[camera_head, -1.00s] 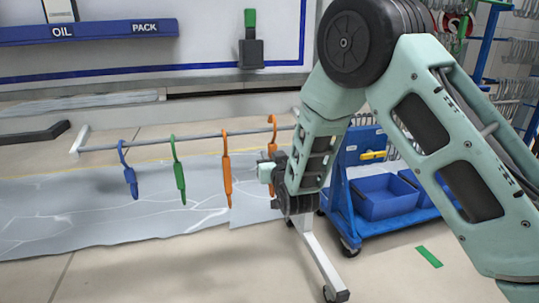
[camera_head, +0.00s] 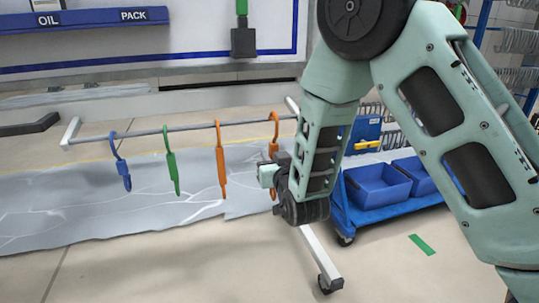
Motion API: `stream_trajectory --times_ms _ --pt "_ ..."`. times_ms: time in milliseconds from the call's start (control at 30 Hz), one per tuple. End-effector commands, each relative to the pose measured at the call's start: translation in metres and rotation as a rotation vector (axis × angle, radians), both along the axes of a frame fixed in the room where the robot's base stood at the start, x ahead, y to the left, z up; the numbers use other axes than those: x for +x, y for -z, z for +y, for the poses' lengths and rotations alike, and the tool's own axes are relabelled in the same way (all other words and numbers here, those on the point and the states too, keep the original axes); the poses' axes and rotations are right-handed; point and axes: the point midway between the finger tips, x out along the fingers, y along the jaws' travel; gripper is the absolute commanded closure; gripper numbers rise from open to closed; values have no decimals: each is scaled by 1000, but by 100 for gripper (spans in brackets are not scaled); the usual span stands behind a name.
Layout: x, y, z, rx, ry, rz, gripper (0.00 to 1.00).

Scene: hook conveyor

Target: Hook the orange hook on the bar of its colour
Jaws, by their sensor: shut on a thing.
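An orange hook (camera_head: 274,125) stands at the right part of a grey rail, its upper curve showing at the height of the rail. My gripper (camera_head: 268,172) is shut on this hook; its lower part is largely hidden behind the gripper. I cannot tell whether its curve bears on the rail. A second orange hook (camera_head: 221,165) hangs upright on the grey rail (camera_head: 190,127) left of my gripper. No orange bar shows in this view.
A green hook (camera_head: 171,165) and a blue hook (camera_head: 122,165) hang further left on the rail. A white stand leg (camera_head: 320,258) lies below my gripper. A blue cart (camera_head: 378,217) with blue bins stands at the right. The front left floor is clear.

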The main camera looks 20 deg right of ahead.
Motion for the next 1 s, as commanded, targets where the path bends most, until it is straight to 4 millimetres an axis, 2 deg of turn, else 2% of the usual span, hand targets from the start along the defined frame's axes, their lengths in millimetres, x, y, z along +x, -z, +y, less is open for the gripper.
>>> stream_trajectory --times_ms 600,1000 --pt "-41 1 0 0 0 1 100" --pt "-52 0 0 0 0 -1 100"
